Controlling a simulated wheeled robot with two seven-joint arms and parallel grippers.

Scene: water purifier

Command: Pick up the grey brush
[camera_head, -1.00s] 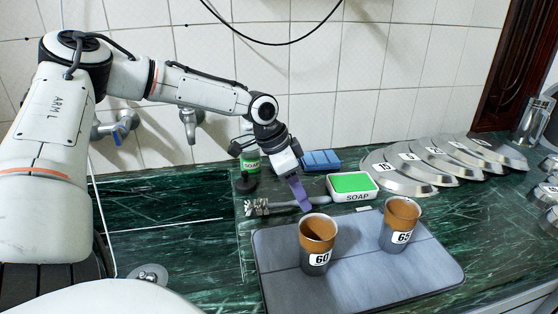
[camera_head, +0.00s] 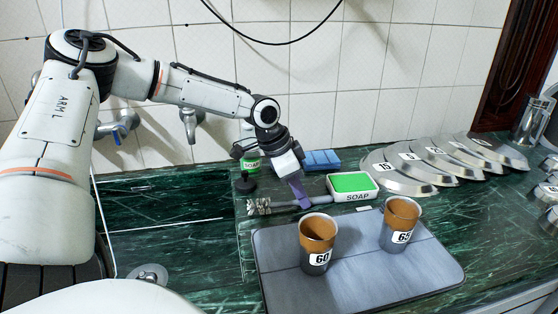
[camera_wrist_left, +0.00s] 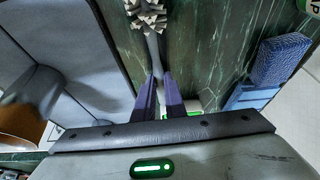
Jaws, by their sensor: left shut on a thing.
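The grey brush lies along the green marble counter behind the grey mat, in the middle of the head view. Its bristle head (camera_head: 258,206) points left and its handle (camera_head: 318,199) runs right towards the soap box. My left gripper (camera_head: 303,203), with purple fingers, is shut on the brush handle close to the counter. In the left wrist view the bristle head (camera_wrist_left: 147,14) shows at the top, and the handle runs down between the purple fingers (camera_wrist_left: 159,80). My right gripper is not in view.
A soap box (camera_head: 352,187) with a green top stands just right of the handle. Blue sponges (camera_head: 321,160) and a green soap bottle (camera_head: 250,160) are behind. Two numbered cups (camera_head: 317,245) (camera_head: 400,224) stand on the grey mat (camera_head: 390,285). The sink is left.

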